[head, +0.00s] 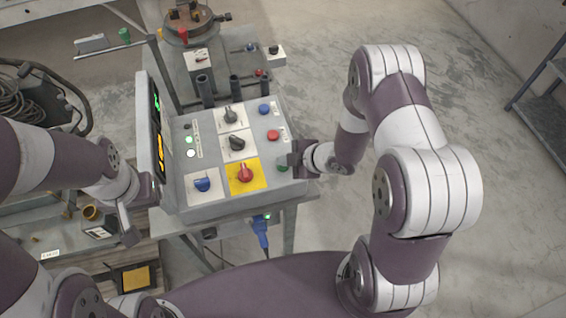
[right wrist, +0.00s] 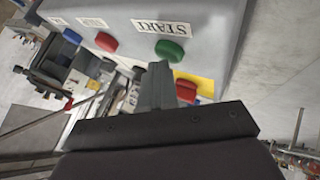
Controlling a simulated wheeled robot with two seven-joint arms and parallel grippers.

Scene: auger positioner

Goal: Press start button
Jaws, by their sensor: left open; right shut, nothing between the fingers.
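The grey control box (head: 205,208) stands at the centre of the head view, with several knobs and buttons on its sloped face. The green button (right wrist: 170,50) lies beside a label reading START (right wrist: 160,27); in the head view the green button (head: 282,168) is partly covered by my right gripper (head: 295,160). The right gripper's fingers (right wrist: 158,80) are shut and empty, with their tips close to the green button; I cannot tell whether they touch it. My left gripper (head: 138,208) is open and empty, left of the box.
A red button (head: 273,135) and a blue button (head: 264,109) sit in the same column as the green one. A red knob on a yellow plate (head: 258,165) is left of the right gripper. A screen (head: 146,130) stands at the box's left edge.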

